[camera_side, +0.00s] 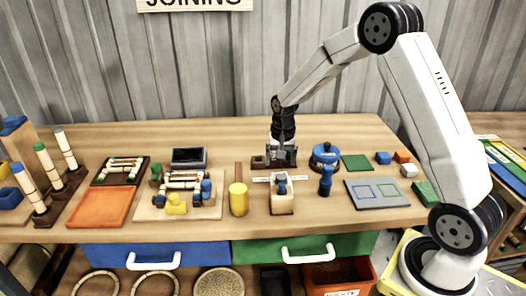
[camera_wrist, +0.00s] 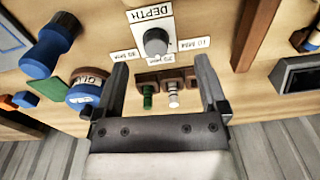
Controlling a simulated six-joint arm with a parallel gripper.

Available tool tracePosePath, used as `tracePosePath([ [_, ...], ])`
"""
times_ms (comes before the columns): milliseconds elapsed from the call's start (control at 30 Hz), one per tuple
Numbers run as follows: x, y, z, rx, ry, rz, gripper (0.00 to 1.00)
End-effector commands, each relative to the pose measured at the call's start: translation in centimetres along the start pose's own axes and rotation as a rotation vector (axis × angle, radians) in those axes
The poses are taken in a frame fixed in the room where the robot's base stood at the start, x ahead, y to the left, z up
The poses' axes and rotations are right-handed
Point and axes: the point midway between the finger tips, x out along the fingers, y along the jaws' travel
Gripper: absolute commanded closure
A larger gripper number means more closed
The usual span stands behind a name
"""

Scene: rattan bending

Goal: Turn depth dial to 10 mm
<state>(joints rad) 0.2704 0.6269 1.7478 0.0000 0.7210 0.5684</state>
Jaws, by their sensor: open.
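I cannot tell which mark the knob points at. In the side view a small wooden block with a grey knob (camera_side: 282,186) appears to be the dial unit. My gripper (camera_wrist: 160,70) is open and empty, its fingertips apart from the knob; in the side view it hangs behind the block (camera_side: 284,158).
A brown holder with green and white pegs (camera_wrist: 165,82) shows between my fingers. A blue glue pot (camera_side: 325,154) and a blue-handled tool (camera_side: 325,181) stand to the right of the dial block.

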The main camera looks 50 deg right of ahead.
Motion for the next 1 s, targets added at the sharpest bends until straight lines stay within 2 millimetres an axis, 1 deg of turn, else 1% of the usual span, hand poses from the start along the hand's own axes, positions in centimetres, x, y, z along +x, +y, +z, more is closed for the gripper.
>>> tracePosePath([
  [33, 0.7, 0.2, -1.1, 0.044, -0.009, 0.007, 0.08],
  [100, 1.3, 0.5, -2.4, 0.099, -0.018, 0.014, 0.08],
  [200, 1.9, 0.8, -3.7, 0.160, -0.028, 0.022, 0.08],
  [300, 2.3, 1.0, -4.5, 0.195, -0.034, 0.027, 0.08],
  [433, 2.5, 1.1, -4.8, 0.211, -0.036, 0.029, 0.08],
  [600, 2.6, 1.1, -4.8, 0.211, -0.037, 0.029, 0.08],
  [733, 3.1, 1.1, -4.8, 0.210, -0.037, 0.030, 0.08],
  [867, 4.1, 1.1, -4.7, 0.210, -0.038, 0.030, 0.08],
  [1000, 5.7, 1.1, -4.6, 0.209, -0.039, 0.031, 0.08],
])
